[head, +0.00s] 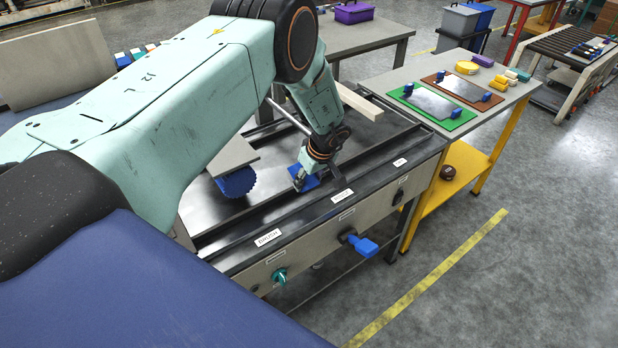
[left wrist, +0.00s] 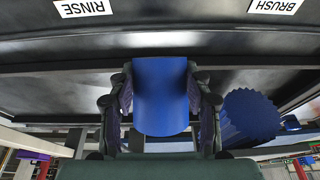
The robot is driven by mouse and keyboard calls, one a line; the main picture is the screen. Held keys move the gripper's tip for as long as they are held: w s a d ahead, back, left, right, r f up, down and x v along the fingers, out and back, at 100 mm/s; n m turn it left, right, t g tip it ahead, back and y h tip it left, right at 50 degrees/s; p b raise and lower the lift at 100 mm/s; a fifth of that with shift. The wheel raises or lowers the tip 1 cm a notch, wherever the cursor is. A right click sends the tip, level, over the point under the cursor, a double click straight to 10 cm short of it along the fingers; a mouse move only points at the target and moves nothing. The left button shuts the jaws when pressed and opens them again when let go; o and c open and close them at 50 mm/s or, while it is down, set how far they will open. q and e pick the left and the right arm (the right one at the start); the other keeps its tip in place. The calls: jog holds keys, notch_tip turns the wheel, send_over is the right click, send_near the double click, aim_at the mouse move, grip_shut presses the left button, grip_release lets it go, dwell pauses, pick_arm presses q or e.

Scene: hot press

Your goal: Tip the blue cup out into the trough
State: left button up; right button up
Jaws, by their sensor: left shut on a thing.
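The blue cup (left wrist: 160,98) is between the two fingers of my left gripper (left wrist: 160,82) in the left wrist view, gripped from both sides. In the head view my left gripper (head: 303,174) reaches down over the dark trough (head: 262,207), and part of the blue cup (head: 308,183) shows at its fingers. The cup is over the trough's bed, near its front rail. I cannot tell the cup's exact tilt or whether anything is inside it. My right gripper is not in view.
A toothed blue round brush (head: 237,183) sits left of the cup, under a grey plate. The front rail carries labels reading BRUSH (head: 268,237) and RINSE (head: 342,195). A blue-handled valve (head: 362,245) sticks out in front. A side table (head: 400,80) with framed plates stands right.

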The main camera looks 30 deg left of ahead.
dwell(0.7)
pick_arm(q)
jog(key=shift+a+h+b, duration=0.1)
jog(key=shift+h+b, duration=0.5)
jog(key=shift+b, duration=0.1)
jog(key=shift+w+a+g+b, duration=0.15)
jog(key=shift+g+b, duration=0.15)
jog(key=shift+b, duration=2.2)
jog(key=shift+r+h+b, duration=0.1)
jog(key=shift+h+b, duration=0.3)
jog(key=shift+b, duration=1.1)
jog(key=shift+s, duration=0.2)
